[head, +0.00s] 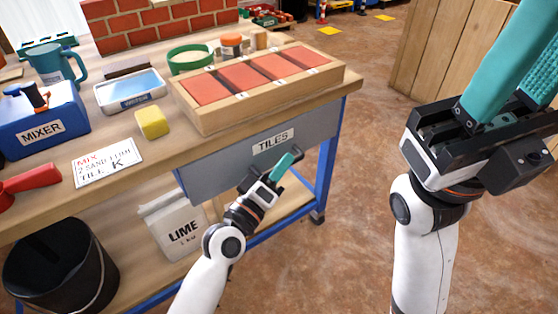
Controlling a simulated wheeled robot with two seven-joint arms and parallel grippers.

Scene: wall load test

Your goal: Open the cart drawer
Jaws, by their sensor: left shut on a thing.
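The cart drawer is a grey front (225,172) under the wooden worktop, with a white "TILES" label (273,142). My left gripper (286,166) comes up from below and its teal fingers are shut at the drawer front, just below the label. The fingers and wrist hide most of the handle they hold. I cannot tell whether the drawer stands out from the cart. My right gripper (518,75) is large at the right, apart from the cart, with its teal fingers pointing up. Its fingertips are cut off by the frame edge.
The worktop holds a wooden tile tray (205,125), a yellow sponge (152,122), a blue mixer box (45,120) and a paper note (107,162). The lower shelf has a lime bag (178,226) and black bucket (60,268). Brown floor is clear right of the cart.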

